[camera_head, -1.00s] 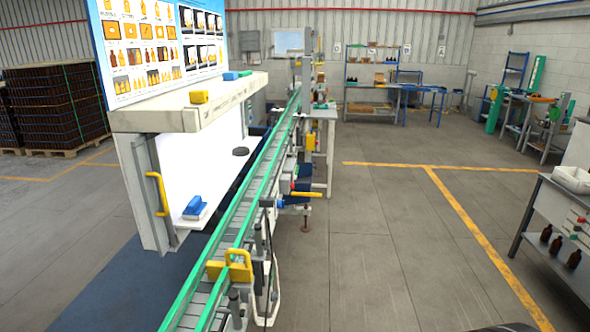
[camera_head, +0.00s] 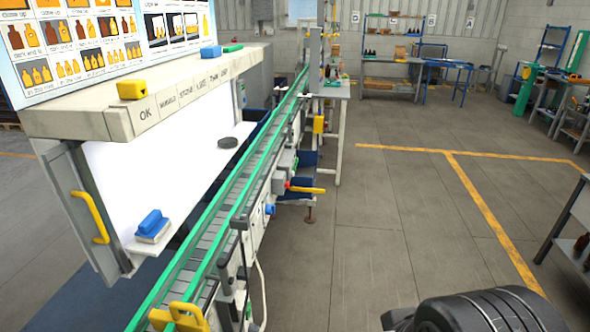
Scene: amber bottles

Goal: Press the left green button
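I cannot make out a left green button for certain. A small green spot (camera_head: 296,163) shows on the side of the conveyor (camera_head: 225,205), close to a red knob (camera_head: 286,185) and a blue knob (camera_head: 269,209). These are too small to tell whether the green one is a button. A dark, ridged, rounded part at the lower right looks like part of my own arm. My gripper's fingers are not in view.
The conveyor with green rails runs from bottom left towards the back. A light inspection booth with a yellow handle (camera_head: 91,217) stands left of it. A blue-and-white block (camera_head: 152,226) sits on its ledge. Open floor (camera_head: 385,225) lies right. A dark bench edge (camera_head: 566,215) is at far right.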

